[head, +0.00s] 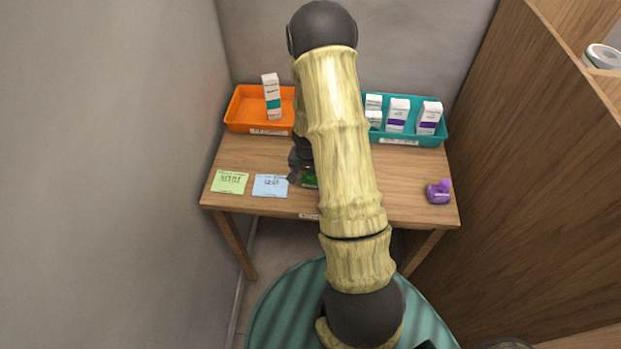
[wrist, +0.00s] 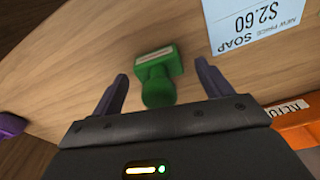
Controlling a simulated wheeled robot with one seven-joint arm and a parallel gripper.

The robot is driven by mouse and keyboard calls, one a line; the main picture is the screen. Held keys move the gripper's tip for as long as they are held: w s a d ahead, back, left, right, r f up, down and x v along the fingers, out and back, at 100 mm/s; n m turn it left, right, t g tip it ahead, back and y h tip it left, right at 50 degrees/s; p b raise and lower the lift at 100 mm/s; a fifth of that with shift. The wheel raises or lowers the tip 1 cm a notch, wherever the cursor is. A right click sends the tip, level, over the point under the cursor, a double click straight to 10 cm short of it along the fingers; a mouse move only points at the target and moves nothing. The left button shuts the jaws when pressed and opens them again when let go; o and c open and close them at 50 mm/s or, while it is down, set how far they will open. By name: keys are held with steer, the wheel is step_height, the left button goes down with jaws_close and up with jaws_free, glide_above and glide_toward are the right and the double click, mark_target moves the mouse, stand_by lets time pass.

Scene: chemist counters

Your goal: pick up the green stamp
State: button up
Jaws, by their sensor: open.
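The green stamp (wrist: 158,82) lies on the wooden table between the spread fingers of my gripper (wrist: 162,90) in the wrist view. It has a rectangular base with a pale label strip and a rounded knob handle toward the gripper's palm. Neither finger appears to touch it. In the head view only a small green part of the stamp (head: 309,181) shows beside my arm. My gripper (head: 296,172) there is mostly hidden behind the arm. It is open and empty.
A blue price card (head: 270,186) and a green card (head: 229,182) lie left of the stamp. A purple stamp (head: 439,191) stands at the table's right. An orange tray (head: 243,113) and a teal tray (head: 412,138) hold boxes at the back. A wall and a wooden panel flank the table.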

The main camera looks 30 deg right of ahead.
stand_by(0.4)
steer(key=c, duration=1.1)
steer(key=shift+r, duration=0.1)
step_height(320, 180, up, 10)
steer(key=shift+f, duration=0.1)
steer(key=o, duration=0.4)
steer(key=shift+c, duration=1.4)
steer(key=shift+o, duration=0.5)
